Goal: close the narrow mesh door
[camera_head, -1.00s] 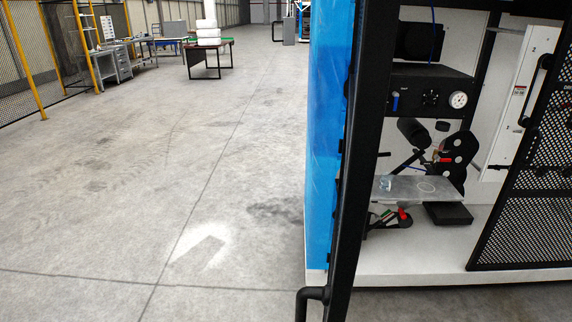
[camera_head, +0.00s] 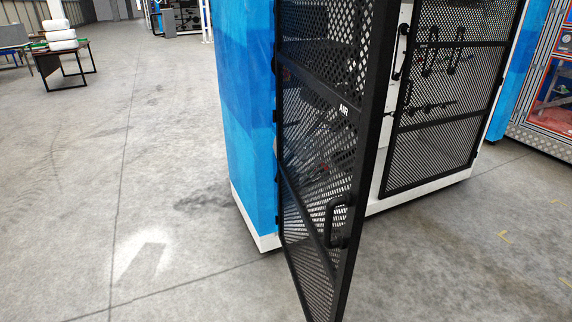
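A narrow black mesh door (camera_head: 312,150), labelled AIR, stands open. It is hinged at the blue cabinet's (camera_head: 247,130) front left edge and swings out toward me. Its black pull handle (camera_head: 339,222) sits low near the free edge. Through the mesh I dimly see equipment inside the cabinet. A wider mesh door (camera_head: 440,125) with tools hung on it covers the right part of the cabinet front and appears closed. My gripper is not in view.
Grey concrete floor is open at the left and in front of the cabinet at the right. A table (camera_head: 62,62) with white stacked items stands at the back left. Another blue-framed unit with a metal base (camera_head: 541,141) stands at the right.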

